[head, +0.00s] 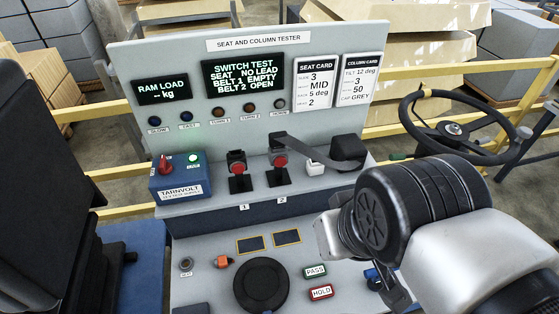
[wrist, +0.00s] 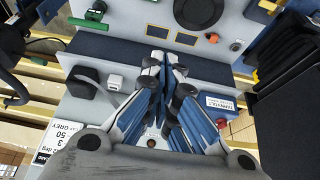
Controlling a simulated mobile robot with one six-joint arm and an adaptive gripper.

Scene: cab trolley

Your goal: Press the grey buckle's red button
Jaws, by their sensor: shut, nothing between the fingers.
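Two dark buckles with red buttons stand on the console ledge in the head view, buckle 1 (head: 237,168) and buckle 2 (head: 278,163). I cannot tell clearly which body is grey. In the head view my wrist is right of and below the buckles, and the fingertips are not clearly visible.
A white block (head: 313,167) sits right of buckle 2. A blue box (head: 180,181) with a red knob stands left of buckle 1. The sign panel (head: 208,50) rises behind, its screen reading belt 1 empty, belt 2 open. A steering wheel (head: 458,124) is at the right.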

